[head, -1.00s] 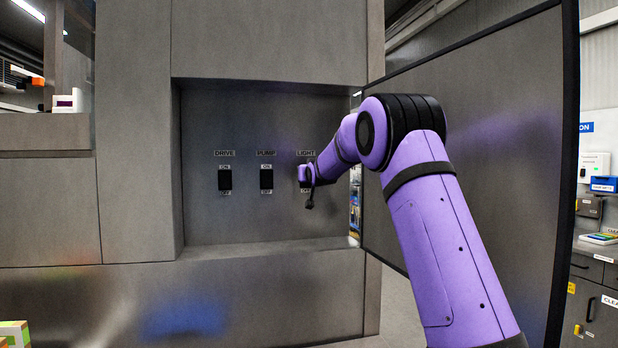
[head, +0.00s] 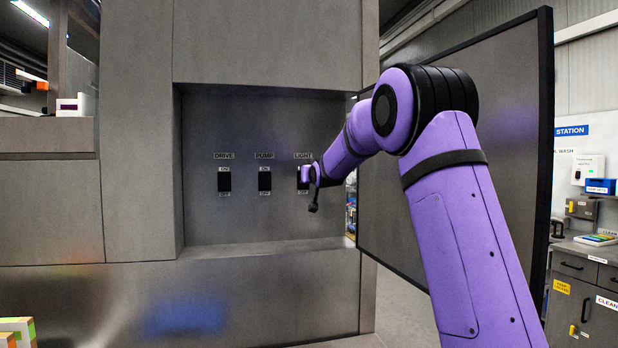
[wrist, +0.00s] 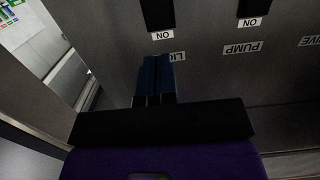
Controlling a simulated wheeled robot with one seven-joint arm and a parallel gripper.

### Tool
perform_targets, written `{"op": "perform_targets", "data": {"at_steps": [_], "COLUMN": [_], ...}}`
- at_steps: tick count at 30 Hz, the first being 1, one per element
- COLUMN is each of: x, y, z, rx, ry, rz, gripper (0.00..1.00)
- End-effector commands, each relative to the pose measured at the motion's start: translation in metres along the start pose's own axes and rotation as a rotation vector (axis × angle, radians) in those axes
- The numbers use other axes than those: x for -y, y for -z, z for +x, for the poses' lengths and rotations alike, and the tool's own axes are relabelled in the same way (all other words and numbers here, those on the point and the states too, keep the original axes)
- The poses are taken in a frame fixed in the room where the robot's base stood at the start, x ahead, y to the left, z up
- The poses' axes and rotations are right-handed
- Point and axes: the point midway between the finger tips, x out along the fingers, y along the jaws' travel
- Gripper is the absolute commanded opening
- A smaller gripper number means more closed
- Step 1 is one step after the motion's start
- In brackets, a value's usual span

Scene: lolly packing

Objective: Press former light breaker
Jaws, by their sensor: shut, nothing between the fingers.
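The light breaker (head: 301,179) is a black switch on the recessed grey panel, under a LIGHT label (head: 303,156). My gripper (head: 304,174) is in front of it in the head view and hides part of it. In the wrist view, which is upside down, the light breaker (wrist: 157,14) shows at the top with its ON label. The shut, empty dark blue fingers (wrist: 158,60) partly cover the LIGHT label there. I cannot tell whether they touch the panel, or which way the breaker is set.
The pump breaker (head: 265,181) and drive breaker (head: 224,182) sit to the left on the same panel. An open grey door (head: 520,140) stands right of the recess, behind my arm. The recess has a ledge (head: 260,248) below.

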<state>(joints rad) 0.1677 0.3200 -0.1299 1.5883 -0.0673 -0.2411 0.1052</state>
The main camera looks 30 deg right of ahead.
Motion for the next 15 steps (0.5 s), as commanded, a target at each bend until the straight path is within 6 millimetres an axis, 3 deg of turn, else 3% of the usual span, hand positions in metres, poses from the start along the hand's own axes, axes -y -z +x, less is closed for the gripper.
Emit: {"op": "perform_targets", "data": {"at_steps": [6,15], "x": [0.0,0.0], "y": [0.001,-0.001], "z": [-0.033,-0.049], "rx": [-0.001,0.001], "ry": [0.0,0.0], "rz": [0.0,0.0], "gripper": [0.0,0.0]}}
